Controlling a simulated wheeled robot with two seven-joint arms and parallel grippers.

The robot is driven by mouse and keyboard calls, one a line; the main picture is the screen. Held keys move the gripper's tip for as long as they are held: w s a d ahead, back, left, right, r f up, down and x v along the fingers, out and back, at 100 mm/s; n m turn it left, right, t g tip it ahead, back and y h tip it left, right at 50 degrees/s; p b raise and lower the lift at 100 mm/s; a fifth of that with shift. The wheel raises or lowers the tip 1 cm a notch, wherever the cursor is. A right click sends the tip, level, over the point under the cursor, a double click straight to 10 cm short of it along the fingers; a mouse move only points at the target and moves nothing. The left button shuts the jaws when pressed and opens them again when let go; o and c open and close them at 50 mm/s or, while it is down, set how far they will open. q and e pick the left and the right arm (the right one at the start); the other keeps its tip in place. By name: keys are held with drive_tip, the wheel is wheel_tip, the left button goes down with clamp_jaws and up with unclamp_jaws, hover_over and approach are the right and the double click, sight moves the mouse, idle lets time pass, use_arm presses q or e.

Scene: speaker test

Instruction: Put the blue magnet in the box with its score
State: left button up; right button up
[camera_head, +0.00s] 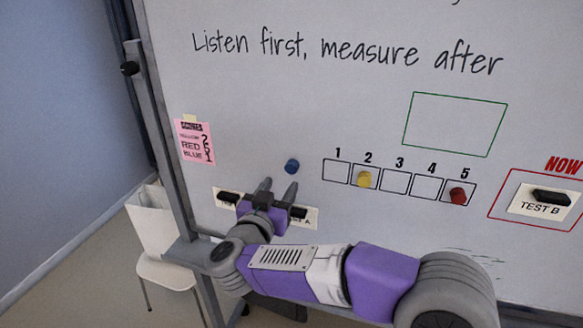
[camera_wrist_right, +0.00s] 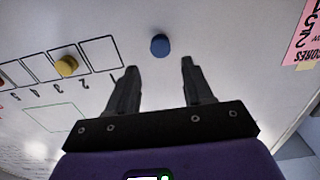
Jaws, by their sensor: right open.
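The round blue magnet (camera_head: 291,166) is on the whiteboard, left of the row of numbered boxes. In the wrist view the blue magnet (camera_wrist_right: 160,44) lies just beyond the fingertips, centred between them. My right gripper (camera_head: 279,187) is open and empty, just below the magnet; its fingers (camera_wrist_right: 159,66) do not surround it. Box 1 (camera_head: 336,171) is empty. The yellow magnet (camera_head: 364,179) is in box 2 and the red magnet (camera_head: 458,196) in box 5. The pink score note (camera_head: 191,141) appears to give blue a 1. My left gripper is out of view.
Boxes 3 (camera_head: 395,182) and 4 (camera_head: 427,189) are empty. A dark piece on a TEST B label (camera_head: 539,205) sits in a red frame at right. Labels with dark pieces are partly behind my gripper. A green outline (camera_head: 455,124) is empty. The board's metal frame (camera_head: 160,120) stands at left.

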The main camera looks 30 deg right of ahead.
sight(290, 169)
drive_tip(key=x, duration=0.5)
drive_tip(key=shift+p+x, duration=0.5)
drive_tip(key=shift+x, duration=0.55)
drive_tip(key=c, duration=0.8)
drive_tip(key=shift+r+p, duration=0.1)
drive_tip(key=shift+p, duration=0.25)
